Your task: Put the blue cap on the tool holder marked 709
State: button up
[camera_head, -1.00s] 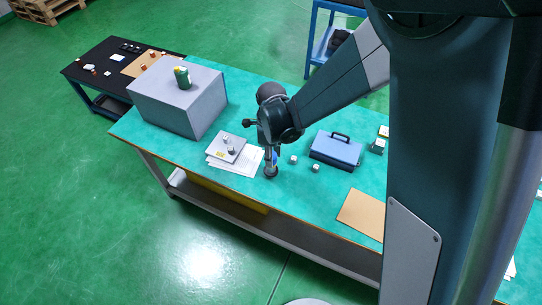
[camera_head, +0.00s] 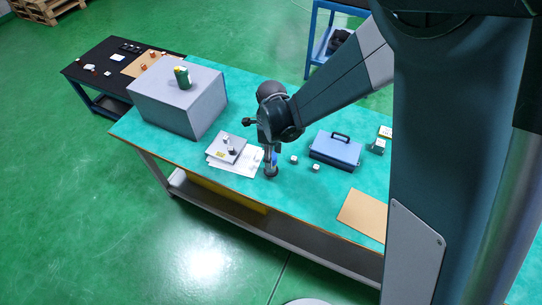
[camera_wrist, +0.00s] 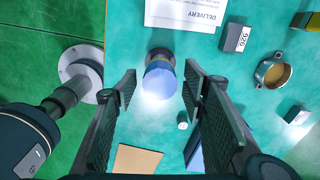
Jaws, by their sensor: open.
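A blue cap (camera_wrist: 161,80) stands between the fingers of my gripper (camera_wrist: 160,88) in the wrist view. My gripper is open, one finger on each side of the cap, with a gap on both sides. The cap sits on or just in front of a dark round base (camera_wrist: 159,53). In the head view the blue of the cap (camera_head: 275,158) shows at my gripper (camera_head: 270,160), low over the bench. A small grey block (camera_wrist: 236,38) carries a number that looks like 926. I cannot make out the mark 709 in either view.
A white sheet headed DELIVERY (camera_wrist: 186,12) and a metal ring-shaped part (camera_wrist: 272,71) lie near the cap. A blue case (camera_head: 336,150), small pale blocks (camera_head: 316,167), a brown board (camera_head: 362,215) and a large grey box (camera_head: 178,95) are on the green bench.

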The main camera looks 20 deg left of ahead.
aim_at(273, 156)
notch_tip(273, 156, up, 11)
jog(key=shift+r, duration=0.2)
dwell(0.5)
dwell(0.6)
jog(key=w+d+r+n+t, duration=0.1)
jog(key=d+r+n, duration=0.1)
jog(key=d+r, duration=0.45)
jog(key=w+d+r+n+t+y, duration=0.1)
jog(key=d+r+n, duration=0.2)
jog(key=d, duration=0.7)
jog(key=d+r+n+t, duration=0.15)
jog(key=d+r, duration=0.25)
jog(key=d, duration=0.4)
jog(key=s+d+r+n+t, duration=0.1)
jog(key=s+d+n, duration=0.2)
jog(key=d, duration=0.5)
jog(key=s+d+r+n+t, duration=0.1)
jog(key=s+d+r+n, duration=0.1)
jog(key=d, duration=0.6)
jog(key=s+d+r+n+t+h, duration=0.1)
jog(key=s+d+r+n, duration=0.1)
jog(key=s+d+n, duration=0.2)
jog(key=shift+s+d+t, duration=0.35)
jog(key=shift+s+d, duration=0.75)
jog(key=shift+d, duration=0.9)
